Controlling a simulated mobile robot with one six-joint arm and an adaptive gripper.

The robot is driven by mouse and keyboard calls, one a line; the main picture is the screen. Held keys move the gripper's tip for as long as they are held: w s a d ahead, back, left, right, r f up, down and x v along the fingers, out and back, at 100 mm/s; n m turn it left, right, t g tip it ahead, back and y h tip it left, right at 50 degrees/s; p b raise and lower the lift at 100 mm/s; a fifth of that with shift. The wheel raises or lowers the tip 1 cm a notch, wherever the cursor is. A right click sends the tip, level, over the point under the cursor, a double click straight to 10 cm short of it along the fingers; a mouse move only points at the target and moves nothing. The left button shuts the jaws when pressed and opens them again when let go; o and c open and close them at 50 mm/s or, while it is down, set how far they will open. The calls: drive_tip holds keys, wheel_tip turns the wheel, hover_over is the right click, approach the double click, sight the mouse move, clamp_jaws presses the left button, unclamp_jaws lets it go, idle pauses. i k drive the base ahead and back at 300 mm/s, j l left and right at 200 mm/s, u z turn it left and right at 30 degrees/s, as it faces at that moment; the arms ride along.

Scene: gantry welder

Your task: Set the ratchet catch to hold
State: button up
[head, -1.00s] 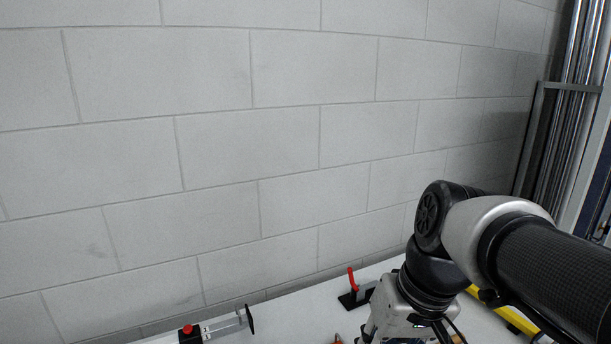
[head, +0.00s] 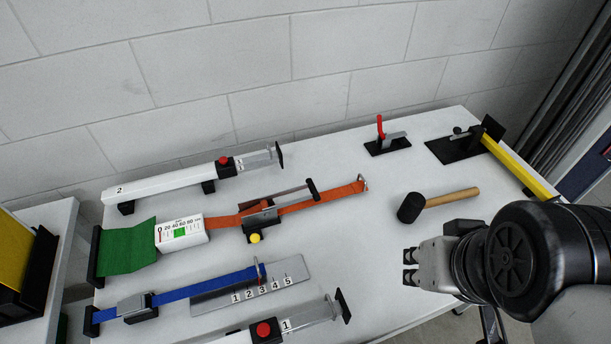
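The ratchet (head: 258,217) sits on the orange strap (head: 325,197) in the middle of the table. Its lever ends in a black grip (head: 312,189) pointing up and right. A yellow knob (head: 255,238) is on its near side; it may be the catch, but its setting cannot be told. The strap runs left to a white gauge box (head: 181,232) with a green band. My gripper (head: 407,266) is to the right of the ratchet, pointing left, well apart from it. Its two fingertips are apart with nothing between them.
A red-handled clamp (head: 387,141) and yellow bar (head: 515,168) are at back right. Numbered props 2 (head: 170,184) and 1 (head: 290,325) flank the straps. A blue strap (head: 205,285) lies on a numbered plate (head: 285,272).

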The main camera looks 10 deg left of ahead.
sight(255, 238)
drive_tip(key=u, duration=1.3)
